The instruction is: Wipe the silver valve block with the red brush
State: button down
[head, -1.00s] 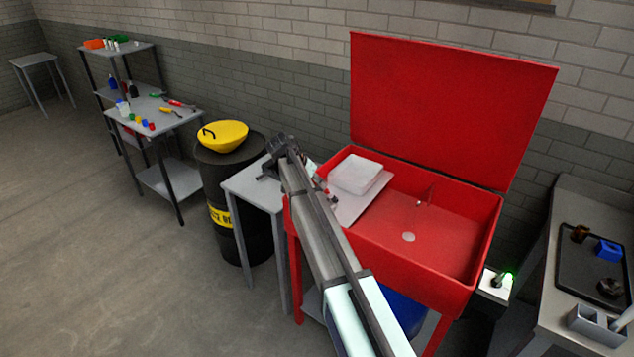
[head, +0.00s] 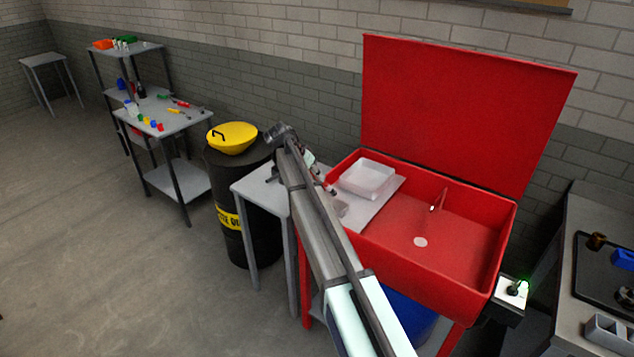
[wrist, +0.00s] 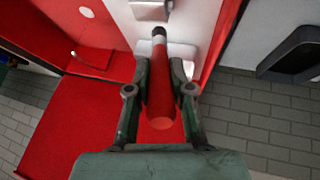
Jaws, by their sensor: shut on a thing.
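The red brush (wrist: 161,95) shows in the wrist view with its thick red handle end toward me. My gripper (wrist: 160,72) is shut on this handle, one finger on each side. The brush's far end points up the picture toward the silver valve block (wrist: 151,9), which is cut off by the top edge. Whether brush and block touch cannot be told. In the head view the block (head: 341,207) sits on the pale board at the sink's left side. My arm partly covers the area beside it, and the brush is small there.
A white tray (head: 367,179) stands on the board behind the block. The red sink (head: 455,240) with raised lid lies to the right, its basin clear. A grey side table (head: 255,190) and a black drum (head: 225,175) with yellow lid stand left.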

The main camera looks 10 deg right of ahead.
jog(key=shift+r+p, duration=0.7)
jog(key=shift+r, duration=2.1)
jog(key=shift+d, duration=0.1)
